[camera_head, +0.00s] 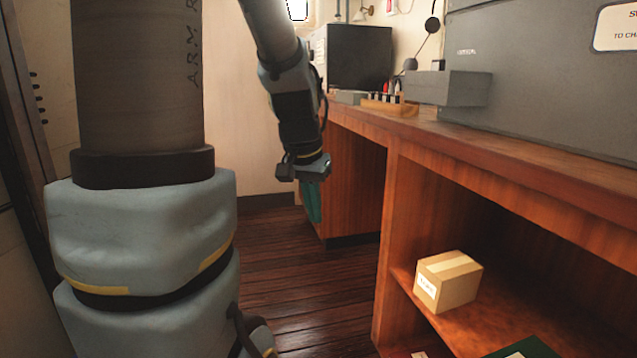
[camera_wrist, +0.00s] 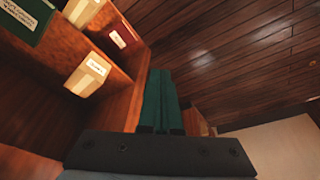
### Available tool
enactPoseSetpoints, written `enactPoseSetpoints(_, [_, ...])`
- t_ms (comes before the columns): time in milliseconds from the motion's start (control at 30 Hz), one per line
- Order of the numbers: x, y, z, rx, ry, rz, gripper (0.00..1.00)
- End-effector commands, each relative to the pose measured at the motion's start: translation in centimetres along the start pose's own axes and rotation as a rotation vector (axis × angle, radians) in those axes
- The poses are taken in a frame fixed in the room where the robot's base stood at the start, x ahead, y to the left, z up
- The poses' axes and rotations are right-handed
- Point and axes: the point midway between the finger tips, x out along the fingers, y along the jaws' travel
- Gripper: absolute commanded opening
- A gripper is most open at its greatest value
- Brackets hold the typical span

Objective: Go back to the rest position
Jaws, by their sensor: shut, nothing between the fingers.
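My gripper (camera_head: 313,202) hangs pointing down at the end of my arm, beside the near side of the wooden counter. Its teal fingers also show in the wrist view (camera_wrist: 160,102), pressed together with nothing between them. It is clear of the floor and of the shelf. In the head view the fingers are partly in shadow, and I cannot tell how close they are to the counter's side panel.
The wooden counter (camera_head: 510,150) runs along the right, with a grey cabinet (camera_head: 550,60) on top. A small cardboard box (camera_head: 448,280) sits on its open shelf. A pen rack (camera_head: 390,104) and dark monitor (camera_head: 360,58) stand further back. The plank floor (camera_head: 290,270) is clear.

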Motion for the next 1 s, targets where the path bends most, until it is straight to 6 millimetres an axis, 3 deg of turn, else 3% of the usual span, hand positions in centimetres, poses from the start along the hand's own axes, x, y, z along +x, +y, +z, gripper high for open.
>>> enactPoseSetpoints(33, [1.2,-0.7,2.2,-0.062,-0.026,-0.017,0.0])
enactPoseSetpoints(300, [5.2,-2.3,11.6,-0.34,-0.109,-0.091,0.0])
enactPoseSetpoints(333, [3.7,-2.3,10.7,-0.331,-0.1,-0.09,0.0])
enactPoseSetpoints(667, [-2.9,-2.1,8.8,-0.326,-0.099,-0.088,0.0])
enactPoseSetpoints(1000, [-12.7,-1.8,6.4,-0.325,-0.099,-0.088,0.0])
